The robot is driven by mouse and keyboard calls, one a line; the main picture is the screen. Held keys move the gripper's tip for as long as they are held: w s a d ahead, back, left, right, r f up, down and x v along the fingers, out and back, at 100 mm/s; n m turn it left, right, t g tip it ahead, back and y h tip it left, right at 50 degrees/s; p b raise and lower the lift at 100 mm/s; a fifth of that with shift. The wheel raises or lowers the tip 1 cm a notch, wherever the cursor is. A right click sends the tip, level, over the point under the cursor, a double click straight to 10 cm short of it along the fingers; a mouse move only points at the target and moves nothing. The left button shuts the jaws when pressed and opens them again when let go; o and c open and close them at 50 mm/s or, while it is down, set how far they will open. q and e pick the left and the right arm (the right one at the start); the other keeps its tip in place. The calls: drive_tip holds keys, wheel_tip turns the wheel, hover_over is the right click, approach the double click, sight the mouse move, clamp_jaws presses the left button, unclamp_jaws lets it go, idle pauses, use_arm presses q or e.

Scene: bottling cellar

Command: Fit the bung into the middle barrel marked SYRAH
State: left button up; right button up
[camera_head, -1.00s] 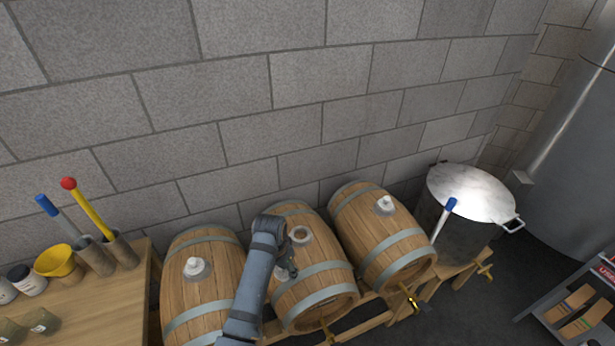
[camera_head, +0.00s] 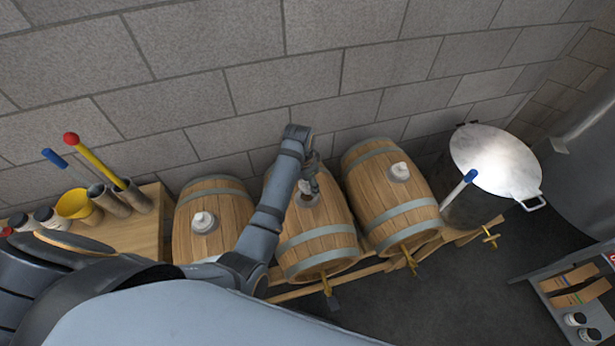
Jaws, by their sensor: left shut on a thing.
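The middle barrel (camera_head: 318,242) lies on its side in the rack between two other wooden barrels. No SYRAH lettering can be read from here. Its bung hole, with a pale collar around it, is on the upper side. My left gripper (camera_head: 309,191) is right at this hole, pointing down, with its arm across the barrel's left part. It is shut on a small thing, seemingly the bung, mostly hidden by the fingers. I cannot tell whether it sits in the hole or just above it. My right gripper is not in view.
The left barrel (camera_head: 232,213) and right barrel (camera_head: 385,215) each carry a white bung. Brass taps jut from the barrel fronts.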

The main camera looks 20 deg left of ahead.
sight(307, 193)
use_arm(q)
drive_tip(key=shift+f, duration=1.45)
drive_tip(key=shift+s+f, duration=0.1)
drive_tip(key=shift+f, duration=0.6)
idle(0.9)
drive_tip(key=shift+s+f, duration=0.15)
drive_tip(key=shift+f, duration=0.05)
drive_tip(key=shift+s+f, duration=0.2)
drive_tip(key=shift+f, duration=0.05)
drive_tip(key=shift+s+f, duration=0.1)
drive_tip(key=o, duration=1.3)
drive_tip(key=shift+w+f, duration=0.15)
drive_tip(key=shift+w, duration=0.25)
drive_tip(key=shift+c, duration=0.2)
drive_tip(key=o, duration=0.4)
drive_tip(key=shift+s+r, duration=0.1)
drive_tip(key=shift+r, duration=0.15)
